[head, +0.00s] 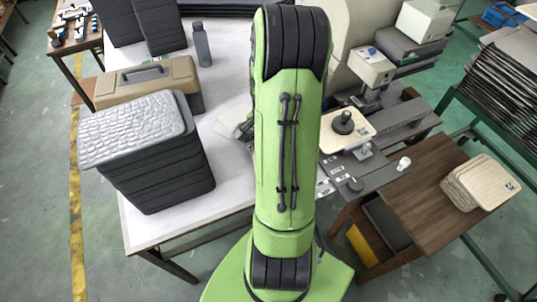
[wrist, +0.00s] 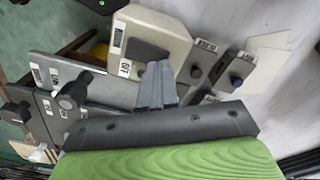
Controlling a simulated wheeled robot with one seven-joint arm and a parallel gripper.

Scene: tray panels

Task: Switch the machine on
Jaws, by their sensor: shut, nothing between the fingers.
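I cannot tell which control is the power switch. My gripper (wrist: 158,68) is shut and empty, its fingertips over the machine beside the beige housing. The head view hides it behind my arm.
A stack of dark trays (head: 150,160) with a light top stands left, before a tan case (head: 147,82) and a grey bottle (head: 202,45). A wooden side table (head: 425,205) holds beige panels (head: 478,183). A rack of dark sheets (head: 505,85) is far right.

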